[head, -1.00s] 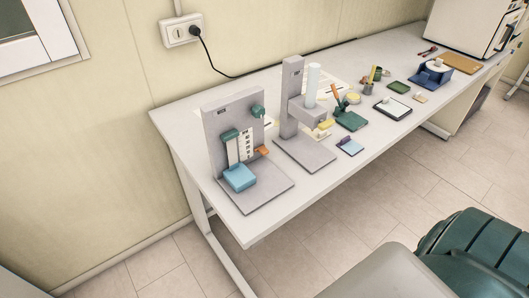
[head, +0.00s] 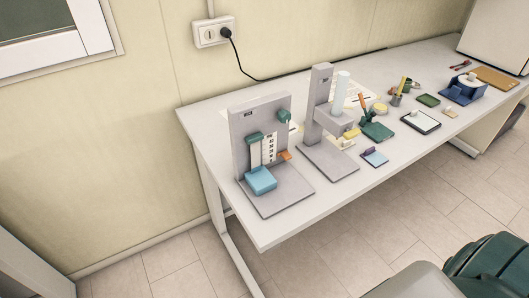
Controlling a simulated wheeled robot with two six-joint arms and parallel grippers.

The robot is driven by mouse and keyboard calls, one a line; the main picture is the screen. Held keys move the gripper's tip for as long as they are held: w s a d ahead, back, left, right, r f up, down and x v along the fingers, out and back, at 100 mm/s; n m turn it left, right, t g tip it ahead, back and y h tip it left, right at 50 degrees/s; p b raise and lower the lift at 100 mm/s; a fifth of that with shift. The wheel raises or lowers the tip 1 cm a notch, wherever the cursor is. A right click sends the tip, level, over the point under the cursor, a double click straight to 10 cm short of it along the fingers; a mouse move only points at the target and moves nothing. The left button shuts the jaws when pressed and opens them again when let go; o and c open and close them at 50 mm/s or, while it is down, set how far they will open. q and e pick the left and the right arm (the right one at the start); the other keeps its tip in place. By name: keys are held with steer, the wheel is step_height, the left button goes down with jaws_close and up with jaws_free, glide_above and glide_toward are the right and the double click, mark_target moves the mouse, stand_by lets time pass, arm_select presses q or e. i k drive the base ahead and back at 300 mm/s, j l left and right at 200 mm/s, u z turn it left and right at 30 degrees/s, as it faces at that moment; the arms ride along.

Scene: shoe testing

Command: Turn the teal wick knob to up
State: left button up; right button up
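A grey upright stand (head: 240,126) on a grey base plate is at the near left of the white table. A round teal knob (head: 284,116) sticks out at its upper right; I take it as the wick knob, but its setting cannot be read. A teal block (head: 253,138) sits at the upright's left, above a white strip with dark marks (head: 269,149). A small orange piece (head: 286,155) is at the right of the strip. A light blue block (head: 261,180) sits low in front. Neither gripper is in view.
A second grey stand (head: 320,95) with a pale cylinder (head: 341,92) is close on the right. A blue pad (head: 374,157) lies by the table's front edge. Pens, trays and a blue holder (head: 463,91) are farther right. A dark green ribbed shape (head: 490,268) fills the lower right.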

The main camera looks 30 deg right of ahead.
mark_target(283, 116)
steer(key=l+z, duration=0.15)
steer(key=l, duration=1.35)
